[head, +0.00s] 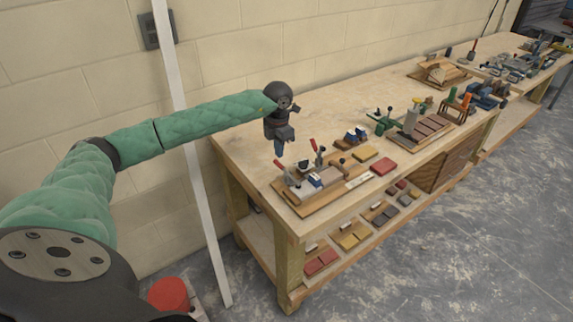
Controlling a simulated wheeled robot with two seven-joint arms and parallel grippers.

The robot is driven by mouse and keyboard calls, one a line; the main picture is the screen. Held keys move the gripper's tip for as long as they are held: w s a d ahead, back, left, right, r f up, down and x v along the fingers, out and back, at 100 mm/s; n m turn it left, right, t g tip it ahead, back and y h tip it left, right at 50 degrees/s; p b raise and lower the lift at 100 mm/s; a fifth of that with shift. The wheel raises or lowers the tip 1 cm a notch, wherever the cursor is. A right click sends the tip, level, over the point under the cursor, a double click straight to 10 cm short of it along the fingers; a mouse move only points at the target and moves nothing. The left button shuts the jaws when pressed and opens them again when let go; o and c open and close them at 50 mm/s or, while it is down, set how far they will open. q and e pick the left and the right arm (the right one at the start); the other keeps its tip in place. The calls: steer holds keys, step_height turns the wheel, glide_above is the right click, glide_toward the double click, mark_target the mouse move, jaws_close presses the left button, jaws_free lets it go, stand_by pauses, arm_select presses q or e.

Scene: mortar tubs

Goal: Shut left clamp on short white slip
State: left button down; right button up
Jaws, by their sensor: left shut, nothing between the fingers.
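My left gripper (279,149) hangs shut and empty above the near left end of the workbench, fingers pointing down. Just below it, a wooden fixture board (292,204) carries two toggle clamps with red handles. The left clamp (281,168) has its handle tilted up, and the other clamp (314,148) stands to its right, further back. The gripper is above the left clamp and appears apart from it. A small white slip (359,180) lies at the right end of the board; I cannot tell if it is the short one. My right gripper is not in view.
More fixtures and tools fill the workbench (330,108) further right. Several coloured pieces lie on the lower shelf. The bench's back left corner is clear. A white pole (189,150) stands left.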

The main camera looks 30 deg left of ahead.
mark_target(279, 163)
arm_select(q)
step_height(279, 163, up, 7)
steer(key=p, duration=0.1)
steer(key=shift+p, duration=0.35)
steer(key=shift+d+f, duration=0.1)
stand_by(0.5)
